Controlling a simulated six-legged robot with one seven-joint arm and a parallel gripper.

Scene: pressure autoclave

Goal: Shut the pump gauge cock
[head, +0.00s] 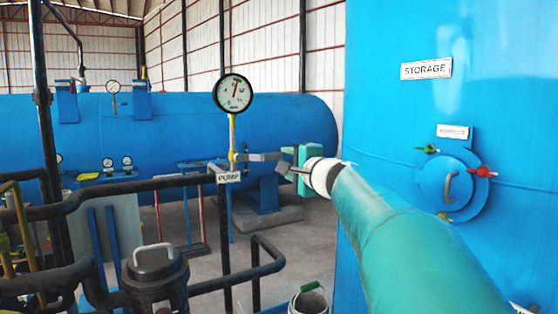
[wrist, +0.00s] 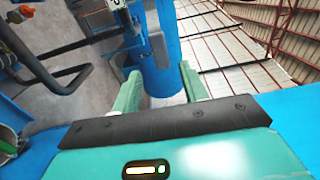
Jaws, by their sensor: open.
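The pump gauge (head: 233,93) has a white dial and a red needle and stands on a thin yellow stem. Below it, the gauge cock (head: 241,157) sits just above the PUMP label (head: 229,177). A short grey lever (head: 263,157) points right from the cock, roughly level. My gripper (head: 287,160) is at the right end of this lever in the head view; I cannot tell whether it touches it. In the wrist view my gripper (wrist: 160,80) has its two green fingers apart, with the far blue tank between them. I cannot make out the lever there.
The blue storage tank (head: 410,130) stands close on the right of my arm. Black pipe railings (head: 130,187) and a dark pump housing (head: 155,275) are at the lower left. A large blue autoclave (head: 180,120) lies behind.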

